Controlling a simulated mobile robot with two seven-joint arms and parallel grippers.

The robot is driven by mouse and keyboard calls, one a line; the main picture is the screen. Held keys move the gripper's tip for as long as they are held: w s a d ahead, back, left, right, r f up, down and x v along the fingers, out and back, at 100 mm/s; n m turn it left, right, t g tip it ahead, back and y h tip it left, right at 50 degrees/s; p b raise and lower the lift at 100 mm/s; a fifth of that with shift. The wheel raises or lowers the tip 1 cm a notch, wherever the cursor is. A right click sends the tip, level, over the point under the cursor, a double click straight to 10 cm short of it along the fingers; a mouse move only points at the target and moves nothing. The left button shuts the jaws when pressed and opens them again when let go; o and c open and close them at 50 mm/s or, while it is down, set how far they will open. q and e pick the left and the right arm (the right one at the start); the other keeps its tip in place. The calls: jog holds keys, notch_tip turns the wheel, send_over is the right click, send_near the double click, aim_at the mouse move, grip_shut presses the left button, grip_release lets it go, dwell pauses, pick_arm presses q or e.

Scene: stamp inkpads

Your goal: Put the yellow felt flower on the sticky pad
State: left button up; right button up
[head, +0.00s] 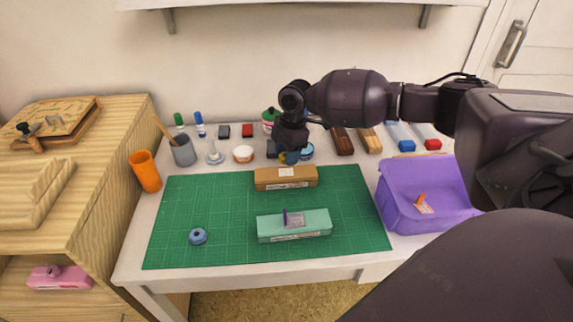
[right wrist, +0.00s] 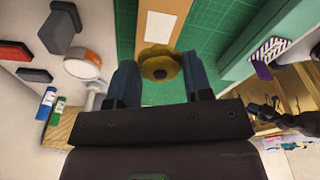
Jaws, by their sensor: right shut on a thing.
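My right gripper (head: 290,156) is shut on the yellow felt flower (right wrist: 160,64), which shows between its two blue-grey fingers in the right wrist view. In the head view only a little yellow (head: 291,158) shows under the gripper. The gripper hangs just behind and above a brown box (head: 268,183). A pale square pad (head: 286,171) lies on the box's top; it also shows bare in the right wrist view (right wrist: 160,27), beyond the flower and apart from it. I cannot tell from its surface whether it is sticky. My left gripper is not in view.
A teal box (head: 313,224) with a patterned pad and a purple piece stands in front on the green mat (head: 345,190). A blue roll (head: 198,236) lies front left. A purple bin (head: 400,213) stands at the right. Cups, inkpads and stamps line the back.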

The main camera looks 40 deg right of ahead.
aim_at(287, 172)
notch_tip(287, 172, down, 5)
jog(key=shift+r+b, duration=0.15)
jog(key=shift+b, duration=0.2)
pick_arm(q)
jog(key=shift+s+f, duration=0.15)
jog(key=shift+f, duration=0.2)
pick_arm(e)
jog(key=shift+r, duration=0.1)
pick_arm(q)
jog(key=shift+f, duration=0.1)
pick_arm(e)
jog(key=o, duration=0.9)
jog(key=r, duration=0.3)
jog(key=d+r+p, duration=0.1)
jog(key=r, duration=0.7)
jog(key=shift+s+d+p, duration=0.15)
jog(key=shift+d+p, duration=0.1)
jog(key=shift+p, duration=0.15)
jog(key=shift+d+r, duration=0.1)
jog(key=shift+r, duration=0.35)
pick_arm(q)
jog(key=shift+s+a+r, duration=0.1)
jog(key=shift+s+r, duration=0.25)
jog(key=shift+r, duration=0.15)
